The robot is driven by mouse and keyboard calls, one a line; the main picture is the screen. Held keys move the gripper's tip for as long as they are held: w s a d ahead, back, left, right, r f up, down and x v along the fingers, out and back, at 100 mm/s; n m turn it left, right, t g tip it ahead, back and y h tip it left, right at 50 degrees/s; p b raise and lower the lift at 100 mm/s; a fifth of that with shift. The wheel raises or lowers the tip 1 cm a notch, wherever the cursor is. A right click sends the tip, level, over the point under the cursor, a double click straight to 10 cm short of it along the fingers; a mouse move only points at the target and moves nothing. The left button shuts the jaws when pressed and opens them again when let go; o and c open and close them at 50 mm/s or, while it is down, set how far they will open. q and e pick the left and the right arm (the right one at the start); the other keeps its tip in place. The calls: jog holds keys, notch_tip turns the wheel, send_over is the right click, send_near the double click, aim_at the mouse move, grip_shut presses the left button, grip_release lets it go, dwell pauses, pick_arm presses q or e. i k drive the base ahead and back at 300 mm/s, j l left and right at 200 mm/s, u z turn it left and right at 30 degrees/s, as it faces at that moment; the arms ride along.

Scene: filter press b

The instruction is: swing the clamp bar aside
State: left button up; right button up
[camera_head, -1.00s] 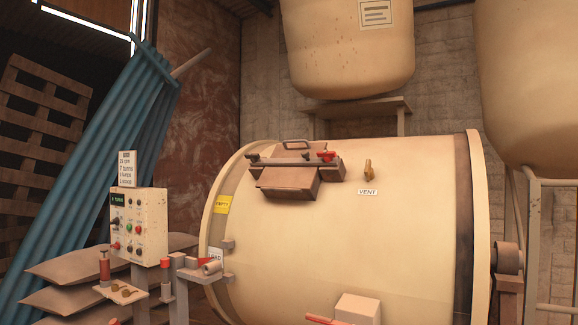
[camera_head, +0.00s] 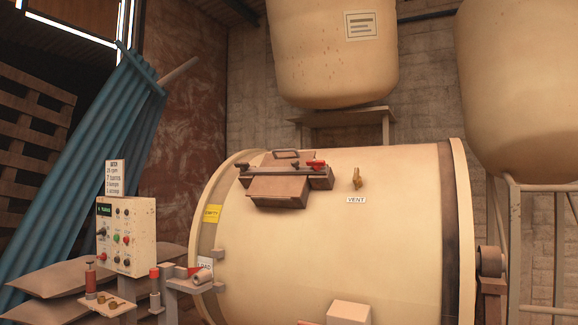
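The clamp bar (camera_head: 275,172) is a dark bar lying across the brown hatch (camera_head: 278,188) on top of the cream drum (camera_head: 340,235). A red piece (camera_head: 316,165) sits at its right end and a dark knob (camera_head: 242,166) at its left end. A handle (camera_head: 286,153) stands up behind the bar. Neither of my grippers is in the head view.
A control panel (camera_head: 127,235) with buttons stands left of the drum, in front of stacked sacks (camera_head: 50,282). A brass vent valve (camera_head: 357,179) sits right of the hatch. Large tanks (camera_head: 335,50) hang behind. The space above the hatch looks clear.

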aim_at(295, 169)
jog(key=j+z, duration=0.15)
jog(key=j, duration=1.6)
jog(key=i+j+z, duration=0.1)
jog(key=i+j, duration=0.25)
jog(key=i, duration=0.15)
jog(key=i+j+z, duration=0.15)
jog(key=i+j, duration=0.2)
jog(key=i, duration=0.1)
